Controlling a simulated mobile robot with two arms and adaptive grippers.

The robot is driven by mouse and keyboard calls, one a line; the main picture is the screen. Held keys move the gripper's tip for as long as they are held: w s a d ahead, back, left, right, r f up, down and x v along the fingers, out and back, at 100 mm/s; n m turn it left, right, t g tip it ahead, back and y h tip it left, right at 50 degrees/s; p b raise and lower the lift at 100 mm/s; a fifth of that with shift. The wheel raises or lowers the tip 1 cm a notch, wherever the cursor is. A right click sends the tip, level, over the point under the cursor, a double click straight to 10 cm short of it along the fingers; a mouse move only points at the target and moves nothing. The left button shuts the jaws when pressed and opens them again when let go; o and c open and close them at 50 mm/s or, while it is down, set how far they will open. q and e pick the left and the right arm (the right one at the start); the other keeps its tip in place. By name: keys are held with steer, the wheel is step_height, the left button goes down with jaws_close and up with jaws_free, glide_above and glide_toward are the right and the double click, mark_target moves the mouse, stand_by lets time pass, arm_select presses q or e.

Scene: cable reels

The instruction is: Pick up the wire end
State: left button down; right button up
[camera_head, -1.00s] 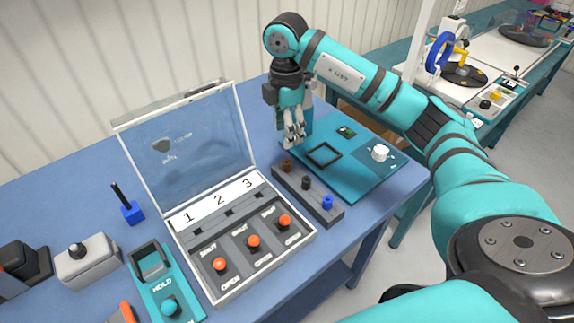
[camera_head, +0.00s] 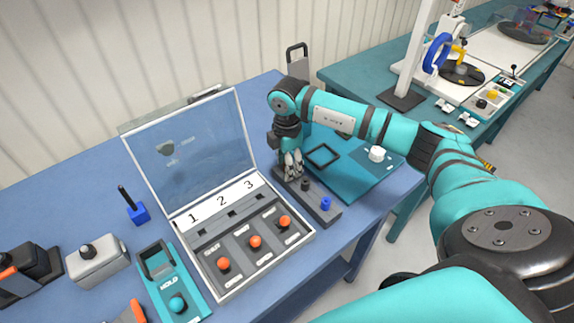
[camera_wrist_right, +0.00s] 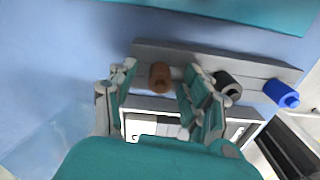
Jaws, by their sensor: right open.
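A grey block (camera_head: 318,205) on the blue table holds three wire ends in a row. The brown wire end (camera_wrist_right: 160,76) is at one end, the black one (camera_head: 305,183) in the middle and the blue one (camera_head: 326,203) at the other end. My right gripper (camera_head: 291,165) is over the brown end of the block, pointing down. In the right wrist view its open fingers (camera_wrist_right: 155,82) stand on either side of the brown wire end, apart from it. In the head view the gripper hides the brown wire end. My left gripper is not in view.
A clear-lidded box (camera_head: 205,262) with slots 1, 2, 3 and orange knobs stands close left of the block. A teal board (camera_head: 362,179) with a white knob lies behind. A blue holder (camera_head: 138,213) and a teal HOLD device (camera_head: 172,285) are further left.

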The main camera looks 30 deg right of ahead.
jaws_close()
steer(key=shift+r, duration=0.15)
